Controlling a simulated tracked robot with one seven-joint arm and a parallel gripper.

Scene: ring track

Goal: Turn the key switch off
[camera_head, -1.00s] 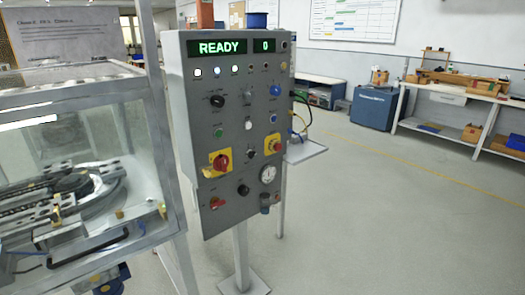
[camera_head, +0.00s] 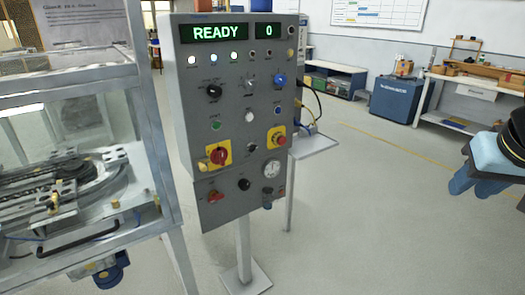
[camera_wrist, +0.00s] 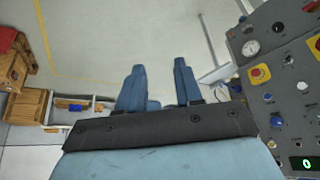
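The grey control panel (camera_head: 235,140) stands upright left of centre in the head view, its display lit with READY and 0. A small silver switch (camera_head: 249,82) sits in its upper row between a black selector (camera_head: 214,91) and a blue knob (camera_head: 279,80). Another small dark switch (camera_head: 252,148) sits lower, between the red rotary switch and the red emergency stop. Which one is the key switch, and how it is turned, is too small to tell. My gripper (camera_head: 476,178) is at the right edge, well apart from the panel. In the wrist view its blue fingers (camera_wrist: 160,92) are apart and empty.
A glass-walled track cabinet (camera_head: 75,180) stands close on the panel's left. A small shelf (camera_head: 314,146) juts out on its right. A blue cabinet (camera_head: 397,98) and a workbench (camera_head: 465,110) stand behind. The floor between panel and gripper is clear.

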